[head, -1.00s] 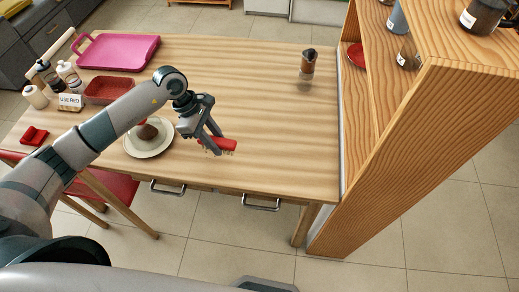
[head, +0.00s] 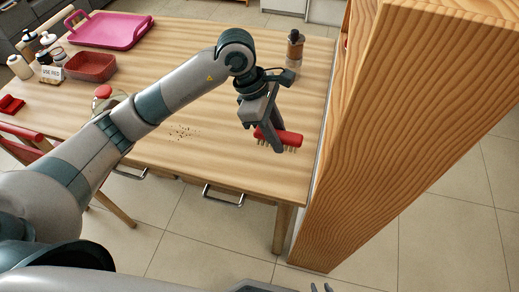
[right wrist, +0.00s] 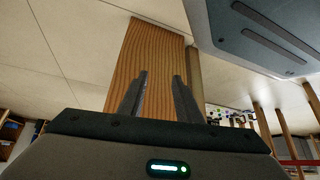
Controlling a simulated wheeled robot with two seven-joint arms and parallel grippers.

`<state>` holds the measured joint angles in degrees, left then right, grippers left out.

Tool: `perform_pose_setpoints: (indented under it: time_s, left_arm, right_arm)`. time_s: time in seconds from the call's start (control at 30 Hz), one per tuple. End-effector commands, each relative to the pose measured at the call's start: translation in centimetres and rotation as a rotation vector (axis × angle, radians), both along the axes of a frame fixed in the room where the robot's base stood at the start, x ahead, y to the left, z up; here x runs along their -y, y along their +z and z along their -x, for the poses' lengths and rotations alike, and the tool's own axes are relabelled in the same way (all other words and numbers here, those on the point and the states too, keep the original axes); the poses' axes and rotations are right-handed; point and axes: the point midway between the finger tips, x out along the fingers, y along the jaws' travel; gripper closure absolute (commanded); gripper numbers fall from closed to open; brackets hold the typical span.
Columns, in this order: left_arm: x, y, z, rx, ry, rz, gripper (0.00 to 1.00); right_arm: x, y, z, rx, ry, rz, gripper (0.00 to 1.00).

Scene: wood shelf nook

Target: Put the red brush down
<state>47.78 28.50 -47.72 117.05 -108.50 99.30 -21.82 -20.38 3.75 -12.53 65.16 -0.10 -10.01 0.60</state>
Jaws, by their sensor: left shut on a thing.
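My left gripper (head: 268,130) is shut on the red brush (head: 287,138), near the front right part of the wooden table (head: 215,165). The brush is roughly level, with its pale bristles facing down. I cannot tell whether the bristles touch the tabletop.
Dark crumbs (head: 183,132) lie left of the brush. A bottle (head: 294,47) stands at the back right. A wooden shelf (head: 385,130) rises along the table's right side. A red bin (head: 90,66) and pink tray (head: 108,29) are at the back left.

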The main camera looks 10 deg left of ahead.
Motion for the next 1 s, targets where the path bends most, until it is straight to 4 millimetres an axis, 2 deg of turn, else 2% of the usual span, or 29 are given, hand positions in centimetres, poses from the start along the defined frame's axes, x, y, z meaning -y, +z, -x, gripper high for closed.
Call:
perform_pose_setpoints:
  time_s: [0.4,0.57,0.87,1.0]
  left_arm:
    - [0.3,0.1,0.2,0.002,0.002,-0.003,0.95]
    - [-0.2,-0.2,-0.2,0.000,0.002,-0.002,0.95]
    - [-4.1,-2.7,-2.4,-0.003,0.007,-0.004,0.95]
    - [-6.4,-4.3,-3.8,-0.003,0.006,-0.004,0.95]
  right_arm:
    - [-0.3,0.3,-0.5,0.013,0.000,-0.005,0.69]
    - [-0.3,0.5,-0.6,0.021,0.001,-0.007,0.69]
    - [-1.5,1.9,-1.2,0.095,0.010,-0.033,0.69]
    - [-0.5,0.8,0.9,0.033,0.010,-0.012,0.69]
